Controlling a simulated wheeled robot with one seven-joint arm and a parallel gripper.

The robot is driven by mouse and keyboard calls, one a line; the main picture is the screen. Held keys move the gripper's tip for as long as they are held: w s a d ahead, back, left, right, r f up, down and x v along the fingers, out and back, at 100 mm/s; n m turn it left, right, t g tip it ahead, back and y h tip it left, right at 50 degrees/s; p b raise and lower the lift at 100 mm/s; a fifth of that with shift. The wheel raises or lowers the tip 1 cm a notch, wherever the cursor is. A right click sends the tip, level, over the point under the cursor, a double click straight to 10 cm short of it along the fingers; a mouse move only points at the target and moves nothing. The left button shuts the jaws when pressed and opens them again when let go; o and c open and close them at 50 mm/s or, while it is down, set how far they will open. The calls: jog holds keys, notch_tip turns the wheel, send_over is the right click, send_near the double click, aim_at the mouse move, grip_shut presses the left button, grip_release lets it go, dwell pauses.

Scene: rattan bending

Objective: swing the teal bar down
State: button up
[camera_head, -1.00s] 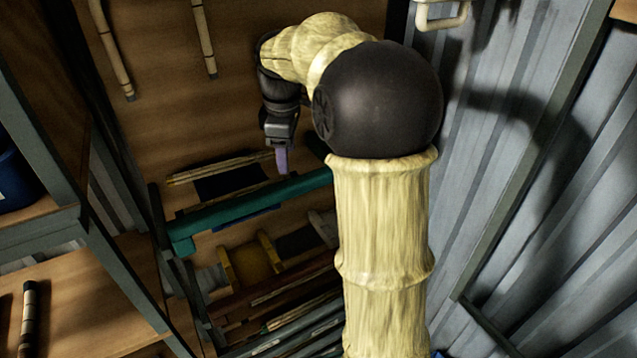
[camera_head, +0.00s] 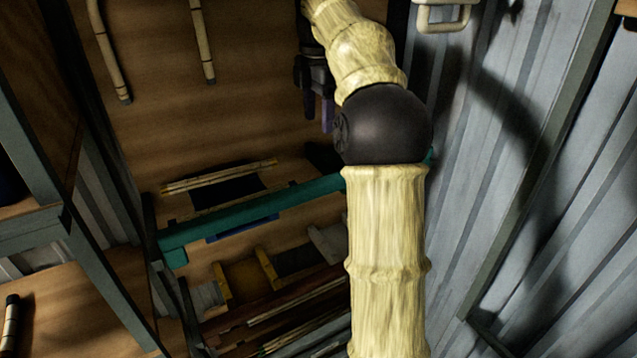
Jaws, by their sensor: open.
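The teal bar (camera_head: 255,212) runs across a rack in the head view, from its left end near the rack's left post to behind my arm at the right. My gripper (camera_head: 319,118) is open, its two purple-grey fingers pointing down. In the picture it is above the bar and apart from it, with nothing between its fingers. My arm hides the bar's middle-right part; a small bit of teal shows just right of my arm.
Below the bar, the rack holds a yellow spool (camera_head: 243,281) and several rods (camera_head: 290,305). Rattan poles (camera_head: 203,42) hang on the wooden wall behind. A grey shelf frame (camera_head: 55,232) stands at left. A corrugated metal wall (camera_head: 500,160) is at right.

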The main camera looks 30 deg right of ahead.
aim_at(319, 181)
notch_tip(319, 181, down, 17)
jog(key=shift+f+p, duration=0.15)
jog(key=shift+p, duration=0.4)
jog(key=shift+c, duration=0.2)
grip_shut()
jog(key=shift+w+b, duration=0.1)
jog(key=shift+b, duration=0.2)
